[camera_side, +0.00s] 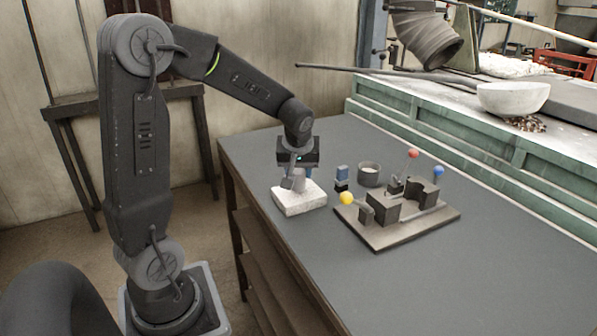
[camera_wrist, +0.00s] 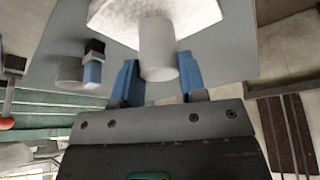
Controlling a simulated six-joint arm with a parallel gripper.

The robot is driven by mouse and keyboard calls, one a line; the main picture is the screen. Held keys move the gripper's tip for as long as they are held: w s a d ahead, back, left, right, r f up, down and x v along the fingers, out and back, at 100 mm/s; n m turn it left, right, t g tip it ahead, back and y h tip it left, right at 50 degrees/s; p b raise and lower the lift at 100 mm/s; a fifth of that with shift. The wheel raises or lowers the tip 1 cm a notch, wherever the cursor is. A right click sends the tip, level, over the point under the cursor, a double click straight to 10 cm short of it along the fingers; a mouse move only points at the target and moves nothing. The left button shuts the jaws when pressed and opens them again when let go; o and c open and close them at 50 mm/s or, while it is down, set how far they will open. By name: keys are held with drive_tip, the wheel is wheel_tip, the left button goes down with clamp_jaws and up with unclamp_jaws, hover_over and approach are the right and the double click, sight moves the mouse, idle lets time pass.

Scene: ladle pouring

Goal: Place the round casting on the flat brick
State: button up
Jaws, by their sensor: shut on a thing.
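The round casting is a grey cylinder (camera_side: 299,181); it also shows in the wrist view (camera_wrist: 158,48). My gripper (camera_side: 296,176) points down over the flat brick, its blue fingers on either side of the casting in the wrist view (camera_wrist: 159,68), shut on it. The flat brick (camera_side: 288,206) is a pale, rough slab lying on the table, and it shows behind the casting in the wrist view (camera_wrist: 205,10). The casting is upright over the brick's top; I cannot tell whether its lower end touches. My fingers partly hide the casting in the side view.
Right of the brick stand a small blue-and-black block (camera_side: 342,178) and a grey cup (camera_side: 369,175). A dark board (camera_side: 385,240) carries blocks and rods with yellow (camera_side: 347,198), red (camera_side: 413,153) and blue (camera_side: 438,171) balls. The table's front right is clear.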

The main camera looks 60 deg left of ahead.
drive_tip(key=shift+f, duration=0.3)
drive_tip(key=shift+f, duration=0.1)
drive_tip(key=o, duration=1)
drive_tip(key=shift+d+r, duration=0.1)
drive_tip(key=shift+r, duration=0.3)
drive_tip(key=v, duration=1.1)
drive_tip(key=s+d+f+m+t+h, duration=0.1)
drive_tip(key=s+d+m+t+h, duration=0.2)
drive_tip(key=s+d+m, duration=0.9)
drive_tip(key=s+d+h, duration=0.1)
drive_tip(key=d, duration=0.3)
drive_tip(key=shift+d+f, duration=0.3)
drive_tip(key=shift+f, duration=0.05)
